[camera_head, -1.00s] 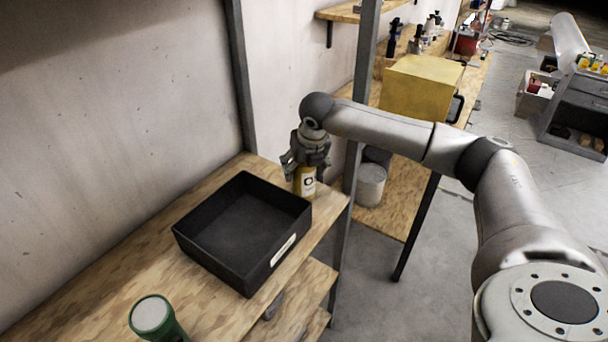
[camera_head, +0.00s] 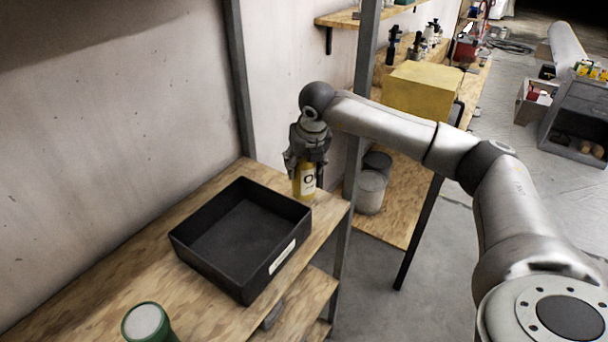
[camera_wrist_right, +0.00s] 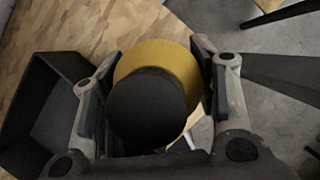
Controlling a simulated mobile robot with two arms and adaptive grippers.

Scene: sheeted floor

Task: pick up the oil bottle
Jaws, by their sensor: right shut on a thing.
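The oil bottle (camera_head: 304,182) is yellow with a white label and stands upright at the far right end of the wooden shelf, just behind the black tray. My right gripper (camera_head: 307,160) points down from above and is shut on its upper part. In the right wrist view the bottle (camera_wrist_right: 158,60) shows from above, with a dark round cap and yellow shoulder between the two fingers of the gripper (camera_wrist_right: 152,100). I cannot tell whether its base touches the shelf. My left gripper is not in view.
The black tray (camera_head: 195,259) stands close to the bottle on the shelf. A green container (camera_head: 148,323) is at the near edge. A metal post (camera_head: 352,170) rises just right of the bottle. A yellow box (camera_head: 421,90) is on a bench behind.

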